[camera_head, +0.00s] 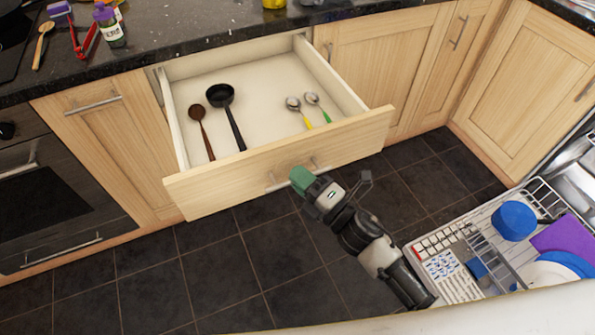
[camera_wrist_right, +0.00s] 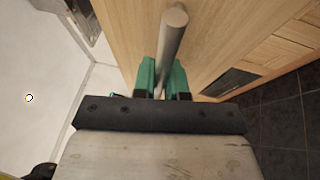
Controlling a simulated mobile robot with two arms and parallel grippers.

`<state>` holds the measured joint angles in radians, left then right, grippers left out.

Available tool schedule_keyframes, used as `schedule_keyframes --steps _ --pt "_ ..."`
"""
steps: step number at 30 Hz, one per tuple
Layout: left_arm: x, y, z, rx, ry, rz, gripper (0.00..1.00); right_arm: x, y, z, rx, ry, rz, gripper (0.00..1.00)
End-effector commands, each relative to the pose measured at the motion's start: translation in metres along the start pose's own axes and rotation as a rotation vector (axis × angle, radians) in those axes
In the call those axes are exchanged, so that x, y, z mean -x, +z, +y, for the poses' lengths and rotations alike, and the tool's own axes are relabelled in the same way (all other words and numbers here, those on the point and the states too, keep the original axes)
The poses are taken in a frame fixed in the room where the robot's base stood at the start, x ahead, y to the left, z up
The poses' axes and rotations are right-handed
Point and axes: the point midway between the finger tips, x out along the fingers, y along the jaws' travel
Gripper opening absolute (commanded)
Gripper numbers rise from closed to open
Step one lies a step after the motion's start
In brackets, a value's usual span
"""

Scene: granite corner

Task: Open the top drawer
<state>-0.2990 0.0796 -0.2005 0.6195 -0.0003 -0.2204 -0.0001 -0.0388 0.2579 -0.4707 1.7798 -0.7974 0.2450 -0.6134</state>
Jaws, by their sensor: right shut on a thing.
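The top drawer (camera_head: 270,163) of light wood is pulled well out from under the dark counter. In it lie a black ladle (camera_head: 228,112), a brown wooden spoon (camera_head: 201,130) and two spoons (camera_head: 308,112) with yellow and green handles. My right gripper (camera_head: 300,178) is at the drawer front, with its green fingers at the metal bar handle. In the right wrist view the green fingers (camera_wrist_right: 162,78) are on either side of the handle bar (camera_wrist_right: 172,45), shut on it. My left gripper is not in view.
An open dishwasher rack (camera_head: 470,262) with a blue bowl (camera_head: 514,221) and other dishes stands at the lower right. Closed cabinets flank the drawer, with an oven (camera_head: 45,195) at the left. Dark floor tiles (camera_head: 250,270) lie clear in front. Several items stand on the counter (camera_head: 190,28).

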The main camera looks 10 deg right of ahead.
Motion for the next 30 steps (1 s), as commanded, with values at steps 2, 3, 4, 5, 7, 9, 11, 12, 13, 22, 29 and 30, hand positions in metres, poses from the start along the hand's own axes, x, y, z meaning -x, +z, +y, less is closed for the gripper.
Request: schedule_keyframes --steps 2,3,4,5,7,9,11,12,13,22,29,30 --pt "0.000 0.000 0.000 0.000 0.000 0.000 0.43 0.001 0.000 -0.001 0.001 -0.002 -0.001 0.00" --pt "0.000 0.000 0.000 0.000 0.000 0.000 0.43 0.001 0.000 -0.001 0.001 -0.001 -0.001 0.00" --pt "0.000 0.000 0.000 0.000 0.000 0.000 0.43 0.001 0.000 -0.001 0.001 -0.001 -0.001 0.00" --pt "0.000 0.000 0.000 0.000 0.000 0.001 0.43 0.001 0.000 -0.001 0.001 -0.001 -0.001 0.00" --pt "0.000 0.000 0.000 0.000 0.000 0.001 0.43 0.001 0.000 -0.001 0.001 -0.001 -0.001 0.00" --pt "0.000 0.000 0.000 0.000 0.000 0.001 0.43 0.001 0.000 -0.001 0.001 -0.002 -0.001 0.00" --pt "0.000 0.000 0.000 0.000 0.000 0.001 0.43 0.001 0.000 -0.001 0.001 -0.001 -0.001 0.22" --pt "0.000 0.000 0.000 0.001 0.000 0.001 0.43 0.001 0.000 -0.001 0.001 -0.001 -0.001 0.28" --pt "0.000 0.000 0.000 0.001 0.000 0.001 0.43 0.000 0.000 -0.001 0.001 -0.001 -0.001 0.32" --pt "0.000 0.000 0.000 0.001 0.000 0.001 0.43 0.001 0.000 0.000 0.000 0.000 0.000 0.37" --pt "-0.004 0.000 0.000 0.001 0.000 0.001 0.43 0.027 0.000 -0.002 0.000 -0.004 0.000 0.37" --pt "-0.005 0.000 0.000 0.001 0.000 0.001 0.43 0.035 -0.001 -0.003 -0.001 -0.004 0.000 0.37"
